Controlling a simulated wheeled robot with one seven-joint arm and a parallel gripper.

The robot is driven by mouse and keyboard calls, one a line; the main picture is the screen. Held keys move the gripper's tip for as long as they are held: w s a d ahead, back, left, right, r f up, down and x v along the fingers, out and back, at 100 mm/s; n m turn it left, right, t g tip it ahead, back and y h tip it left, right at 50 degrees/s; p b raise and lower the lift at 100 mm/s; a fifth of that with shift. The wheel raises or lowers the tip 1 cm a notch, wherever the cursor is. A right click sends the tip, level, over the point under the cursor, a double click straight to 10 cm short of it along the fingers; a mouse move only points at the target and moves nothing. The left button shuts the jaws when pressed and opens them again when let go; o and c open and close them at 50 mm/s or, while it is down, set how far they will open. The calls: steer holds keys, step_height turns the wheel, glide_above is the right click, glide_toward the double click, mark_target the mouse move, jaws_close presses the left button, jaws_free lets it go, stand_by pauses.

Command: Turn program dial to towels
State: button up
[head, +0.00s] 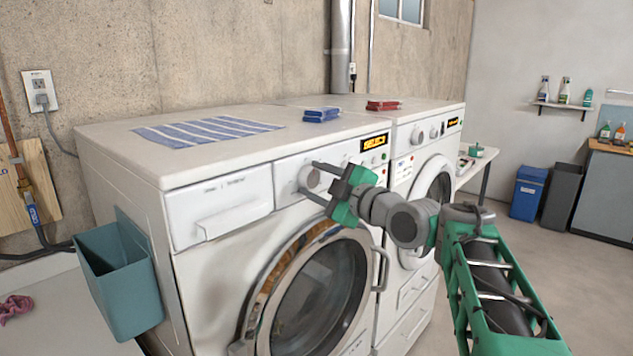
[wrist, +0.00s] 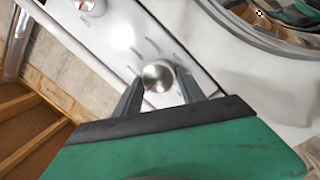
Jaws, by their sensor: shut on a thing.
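The program dial is a round silver knob on the front panel of the near washer (head: 225,275). In the head view the dial (head: 310,178) sits just right of the detergent drawer. My gripper (head: 314,182) reaches in from the right and is shut on the dial, with one finger on each side. In the wrist view the dial (wrist: 158,76) shows between the two dark fingers of my gripper (wrist: 159,92). Marks show on the panel around the dial, but they are too small to read. The washer's display (head: 375,143) shows orange letters that look like "SELECT".
A second machine (head: 440,150) stands to the right. A teal bin (head: 120,285) hangs on the washer's left side.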

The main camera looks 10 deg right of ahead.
steer(key=shift+m, duration=0.4)
steer(key=m, duration=0.6)
steer(key=m+g+p, duration=0.1)
steer(key=shift+d+r+m, duration=0.1)
steer(key=shift+r+m, duration=0.15)
steer(key=shift+m, duration=0.05)
steer(key=m+p, duration=0.1)
steer(key=m, duration=0.1)
steer(key=m+g+p, duration=0.1)
steer(key=m+p, duration=0.1)
steer(key=shift+w+d+r+y, duration=0.1)
steer(key=shift+w+r+y, duration=0.05)
steer(key=shift+y, duration=0.15)
steer(key=shift+d+m+g+y+p, duration=0.1)
steer(key=shift+m+g+y+p, duration=0.2)
steer(key=shift+m+p, duration=1.5)
steer(key=shift+f, duration=0.25)
steer(key=o, duration=1.4)
steer(key=shift+c, duration=0.2)
